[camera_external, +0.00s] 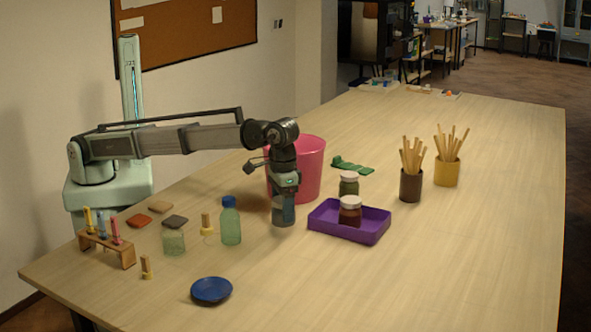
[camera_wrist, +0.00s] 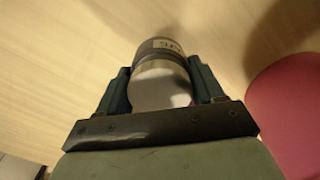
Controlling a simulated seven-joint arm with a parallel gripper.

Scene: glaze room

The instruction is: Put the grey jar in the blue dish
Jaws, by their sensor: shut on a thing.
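My gripper (camera_external: 284,197) is shut on the grey jar, with a finger on each side of it. In the wrist view the grey jar (camera_wrist: 160,82) has a pale round top, a dark grey body and a light label, and sits between my fingertips (camera_wrist: 162,88). In the external view the jar is mostly hidden by the fingers and seems to hang a little above the table, left of the purple tray. The blue dish (camera_external: 211,290) lies empty on the table near the front, to the lower left of my gripper.
A blue-capped bottle (camera_external: 231,222) and a glass jar (camera_external: 173,240) stand left of my gripper. A pink bucket (camera_external: 312,168) is close behind it. The purple tray (camera_external: 345,238) holds two lidded jars. The table right of the blue dish is clear.

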